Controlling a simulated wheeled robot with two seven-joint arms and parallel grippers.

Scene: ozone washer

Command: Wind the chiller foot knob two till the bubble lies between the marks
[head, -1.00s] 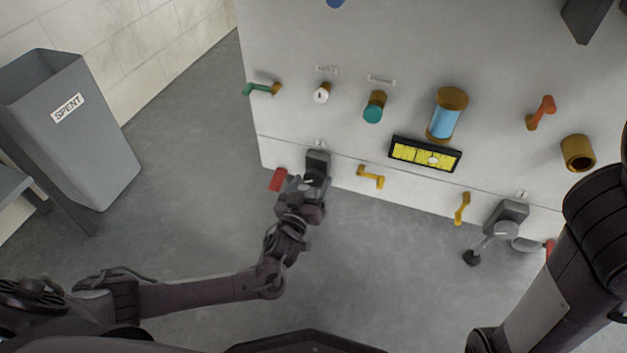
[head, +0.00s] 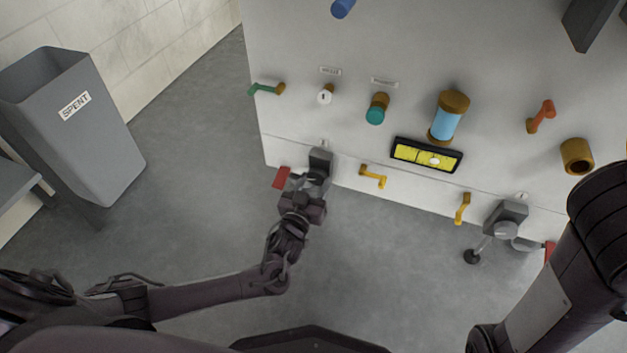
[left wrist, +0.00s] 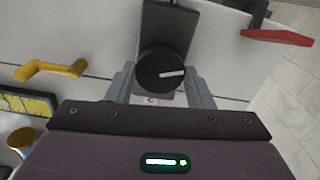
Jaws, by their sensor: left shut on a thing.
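A dark round foot knob (left wrist: 158,66) with a white pointer line sits on a grey foot block (head: 320,160) low on the left of the white machine front. My left gripper (left wrist: 160,88) has its fingers on either side of this knob and is shut on it; in the head view the gripper (head: 314,181) partly hides it.
Yellow handles (head: 373,177) and a red tab (head: 281,177) stick out near the left foot. Above are a green lever (head: 265,89), a teal knob (head: 375,115) and a blue cylinder (head: 447,118). A grey SPENT bin (head: 110,150) stands left; the floor between is clear.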

